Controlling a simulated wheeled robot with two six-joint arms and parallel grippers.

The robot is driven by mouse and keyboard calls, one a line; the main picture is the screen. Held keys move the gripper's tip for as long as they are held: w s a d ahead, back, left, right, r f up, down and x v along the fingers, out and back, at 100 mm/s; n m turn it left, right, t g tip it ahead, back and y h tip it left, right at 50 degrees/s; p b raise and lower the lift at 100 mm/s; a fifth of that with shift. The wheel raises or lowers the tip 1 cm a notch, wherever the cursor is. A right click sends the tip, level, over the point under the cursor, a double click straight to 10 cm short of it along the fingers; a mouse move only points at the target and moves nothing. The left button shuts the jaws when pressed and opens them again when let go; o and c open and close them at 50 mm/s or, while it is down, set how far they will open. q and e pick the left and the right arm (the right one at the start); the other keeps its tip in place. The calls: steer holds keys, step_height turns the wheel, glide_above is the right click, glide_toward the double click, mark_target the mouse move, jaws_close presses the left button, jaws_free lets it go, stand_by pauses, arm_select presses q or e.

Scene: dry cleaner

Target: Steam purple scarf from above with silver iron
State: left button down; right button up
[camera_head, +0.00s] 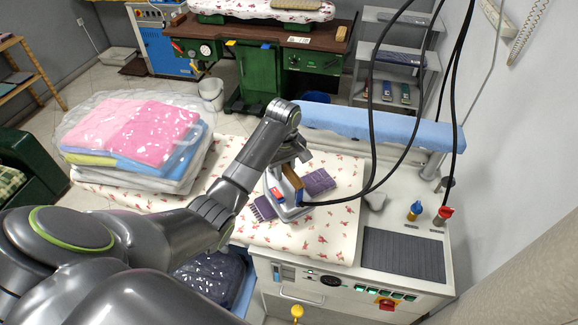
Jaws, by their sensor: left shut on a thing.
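The purple scarf (319,182) lies on the flowered cover of the ironing board (325,235). It shows on both sides of the silver iron, with a fringed end at the left, and its middle is hidden under the iron. The silver iron (291,209) is over the scarf, its black cord running off to the right. I cannot tell whether its sole touches the cloth. My left gripper (289,170) is shut on the iron's handle from above, and its fingers are partly hidden. My right gripper is not in view.
A plastic-wrapped stack of folded laundry (135,140) is on the left of the board. Black cables hang down at the right. A blue padded arm (380,124) runs along the back. A dark ribbed mat (403,255) and valves with red and blue knobs (415,210) are at the right.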

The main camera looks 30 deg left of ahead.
arm_select(q)
steer(key=shift+s+a, duration=1.4)
steer(key=shift+s, duration=0.75)
steer(key=shift+w+d+r, duration=0.1)
steer(key=shift+w+d, duration=0.4)
steer(key=shift+w, duration=0.35)
steer(key=shift+w+d+r, duration=0.1)
steer(key=shift+w+d, duration=0.45)
steer(key=shift+w, duration=0.3)
steer(key=shift+w+d+r, duration=0.1)
steer(key=shift+w+d, duration=0.4)
steer(key=shift+w, duration=0.35)
steer(key=shift+w+d+b, duration=0.3)
steer(key=shift+w+d, duration=0.1)
steer(key=shift+w, duration=0.25)
steer(key=shift+w+d+b, duration=0.25)
steer(key=shift+w+d, duration=0.15)
steer(key=shift+w, duration=0.25)
steer(key=shift+w+d+b, duration=3)
steer(key=shift+w+b, duration=1.5)
steer(key=shift+w, duration=0.4)
steer(key=shift+r+p, duration=2.65)
steer(key=shift+p, duration=0.25)
steer(key=shift+f, duration=0.1)
